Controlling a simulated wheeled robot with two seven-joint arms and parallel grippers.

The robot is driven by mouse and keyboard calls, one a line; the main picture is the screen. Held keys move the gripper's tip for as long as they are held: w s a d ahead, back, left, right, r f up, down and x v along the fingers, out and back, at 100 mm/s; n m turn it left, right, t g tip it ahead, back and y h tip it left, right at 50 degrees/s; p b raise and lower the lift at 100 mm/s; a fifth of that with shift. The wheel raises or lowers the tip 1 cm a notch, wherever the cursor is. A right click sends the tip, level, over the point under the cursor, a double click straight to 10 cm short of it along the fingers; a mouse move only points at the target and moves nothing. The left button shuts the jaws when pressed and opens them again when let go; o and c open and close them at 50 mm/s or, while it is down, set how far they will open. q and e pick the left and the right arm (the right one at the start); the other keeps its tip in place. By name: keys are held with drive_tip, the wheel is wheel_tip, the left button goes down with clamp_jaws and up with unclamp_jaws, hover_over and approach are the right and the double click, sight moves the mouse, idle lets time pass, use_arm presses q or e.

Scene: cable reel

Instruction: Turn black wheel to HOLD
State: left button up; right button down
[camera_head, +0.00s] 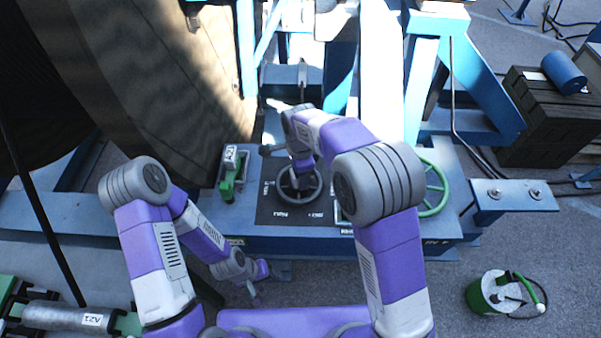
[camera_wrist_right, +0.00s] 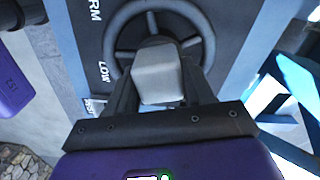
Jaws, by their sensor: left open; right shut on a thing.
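The black wheel (camera_head: 317,193) is a spoked ring on a dark panel of the blue machine frame. It also shows in the right wrist view (camera_wrist_right: 118,28), where "LOW" and part of another label are readable beside it. My right gripper (camera_wrist_right: 160,92) reaches down to the wheel's middle. Its two fingers are shut on the light grey block at the wheel's hub (camera_wrist_right: 158,73). In the head view my right arm hides part of the wheel and panel. No HOLD label is clearly readable. My left gripper (camera_head: 257,283) is open and empty, low in front of the machine.
A green lever (camera_head: 228,183) stands left of the panel. A green wheel (camera_head: 436,187) is to the right, partly behind my right arm. A large cable reel (camera_head: 150,70) fills the upper left. A green canister (camera_head: 492,293) stands on the floor at lower right.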

drive_tip(key=c, duration=0.5)
unclamp_jaws()
drive_tip(key=shift+r, duration=0.15)
wheel_tip(320, 180, up, 7)
drive_tip(key=shift+r, duration=0.2)
